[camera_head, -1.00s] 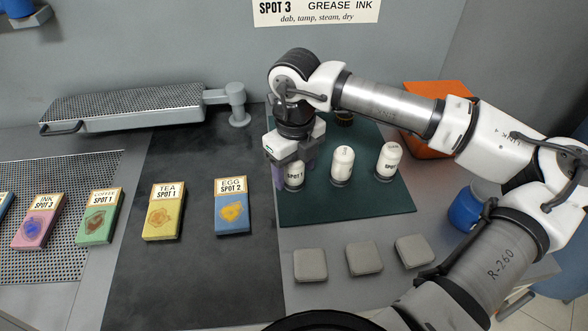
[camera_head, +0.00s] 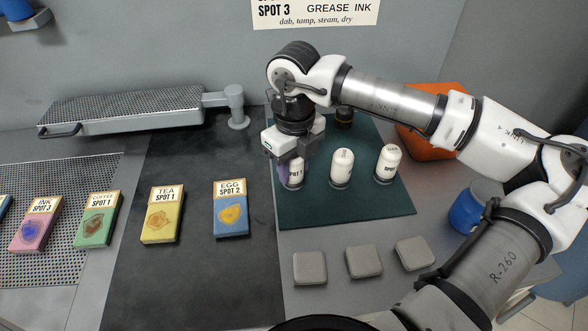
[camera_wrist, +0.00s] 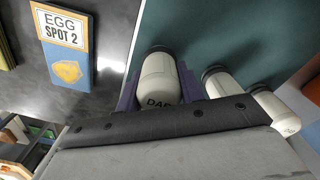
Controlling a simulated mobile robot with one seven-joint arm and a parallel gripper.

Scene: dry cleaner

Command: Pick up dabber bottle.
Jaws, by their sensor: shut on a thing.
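Three white dabber bottles with dark bases stand in a row on the dark green mat (camera_head: 350,205). In the wrist view the held bottle (camera_wrist: 159,80) sits between the two purple fingers. I cannot tell whether its base is clear of the mat. The middle bottle (camera_head: 342,167) and the right bottle (camera_head: 388,162) stand apart from my gripper.
Three grey pads (camera_head: 363,261) lie in front of the mat. Stained swatch cards, such as the "EGG SPOT 2" card (camera_head: 231,212), lie to the left. An orange object (camera_head: 432,145) and a blue container (camera_head: 467,209) are at the right. A perforated arm board (camera_head: 125,108) stands at the back left.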

